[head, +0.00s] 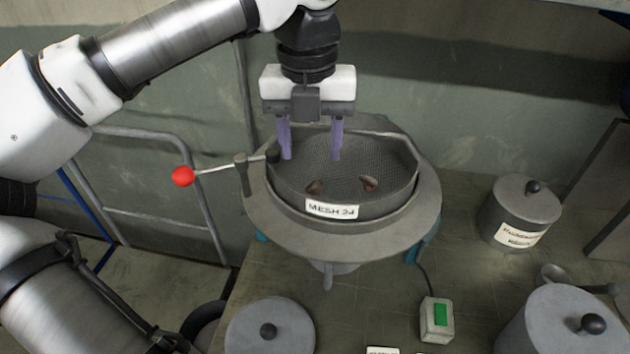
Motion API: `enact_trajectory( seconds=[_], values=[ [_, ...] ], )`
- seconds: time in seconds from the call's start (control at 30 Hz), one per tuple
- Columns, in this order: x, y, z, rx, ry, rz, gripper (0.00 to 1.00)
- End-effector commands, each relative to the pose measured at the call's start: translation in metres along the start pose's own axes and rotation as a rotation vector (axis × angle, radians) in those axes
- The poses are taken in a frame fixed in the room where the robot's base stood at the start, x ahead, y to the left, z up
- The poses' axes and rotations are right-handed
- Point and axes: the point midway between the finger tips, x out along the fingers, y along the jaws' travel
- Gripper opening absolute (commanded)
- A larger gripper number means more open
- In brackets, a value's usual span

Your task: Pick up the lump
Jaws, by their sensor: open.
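Two small brown lumps lie on the mesh inside the round sieve (392,206), whose front label reads "MESH 24". One lump (316,187) is left of the middle and the other lump (369,183) is to its right, with a reddish patch. They lie apart from each other. My gripper (311,157) points down over the back left of the sieve, with its two purple fingers spread and nothing between them. Its fingertips appear behind and above the left lump, not touching either lump. How high the fingertips are above the mesh is hard to tell.
A lever with a red ball knob (182,176) sticks out left of the sieve. A lidded pot (525,212) stands right, another lidded pot (560,325) front right, and a round lid (270,328) front left.

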Motion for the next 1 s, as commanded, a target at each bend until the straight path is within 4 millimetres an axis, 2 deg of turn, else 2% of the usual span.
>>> enact_trajectory(
  seconds=[0.27, 0.5, 0.6, 0.83, 0.87, 1.0],
  values=[
    [0.021, -0.001, 0.000, 0.002, 0.000, -0.002, 0.51],
    [0.056, -0.004, 0.000, 0.002, 0.000, -0.003, 0.51],
    [0.065, -0.004, -0.001, 0.002, 0.000, -0.002, 0.51],
    [0.068, -0.004, 0.000, 0.002, -0.002, -0.002, 0.51],
    [0.068, -0.004, 0.000, 0.002, -0.002, -0.002, 0.50],
    [0.067, -0.004, 0.000, 0.002, -0.002, -0.002, 0.32]
  ],
)
